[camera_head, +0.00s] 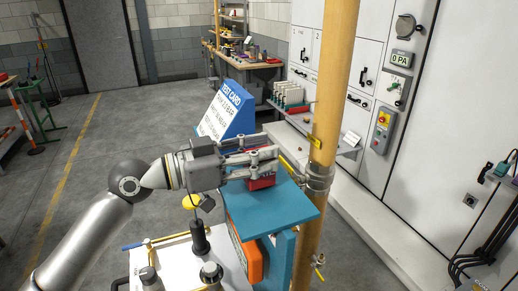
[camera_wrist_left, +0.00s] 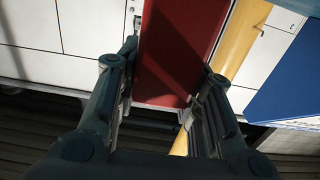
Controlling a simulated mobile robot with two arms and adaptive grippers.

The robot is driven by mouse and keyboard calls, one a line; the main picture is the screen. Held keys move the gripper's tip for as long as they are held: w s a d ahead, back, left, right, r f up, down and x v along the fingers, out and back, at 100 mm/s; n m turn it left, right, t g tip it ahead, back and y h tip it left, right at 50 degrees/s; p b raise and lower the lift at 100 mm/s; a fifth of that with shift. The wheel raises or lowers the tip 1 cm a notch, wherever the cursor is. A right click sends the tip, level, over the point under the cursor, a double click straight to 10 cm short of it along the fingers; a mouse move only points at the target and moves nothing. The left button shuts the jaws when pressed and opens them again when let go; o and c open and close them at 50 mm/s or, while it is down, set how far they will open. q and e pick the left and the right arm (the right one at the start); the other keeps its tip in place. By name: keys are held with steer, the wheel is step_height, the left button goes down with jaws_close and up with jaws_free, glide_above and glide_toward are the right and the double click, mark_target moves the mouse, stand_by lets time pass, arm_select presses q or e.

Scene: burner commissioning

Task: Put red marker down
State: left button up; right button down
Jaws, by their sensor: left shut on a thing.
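The red marker is a red block (camera_head: 262,182) that shows just below the fingers of my left gripper (camera_head: 270,162) in the head view. In the left wrist view the red marker (camera_wrist_left: 178,50) stands out as a broad red face between the two fingers of my left gripper (camera_wrist_left: 168,100). The gripper is shut on it. The marker is over the blue tabletop (camera_head: 285,208); I cannot tell whether it touches the top. The fingers hide part of it. My right gripper is not in view.
A yellow pipe (camera_head: 335,90) with a grey clamp stands close right of the gripper. A blue test card stand (camera_head: 226,110) is behind it. A white-topped surface (camera_head: 175,258) with a black-handled item (camera_head: 200,238) is in front. The front of the blue tabletop is clear.

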arm_select(q)
steer(key=shift+s+f, duration=0.1)
steer(key=shift+f, duration=0.3)
steer(key=o, duration=1)
steer(key=shift+o, duration=0.2)
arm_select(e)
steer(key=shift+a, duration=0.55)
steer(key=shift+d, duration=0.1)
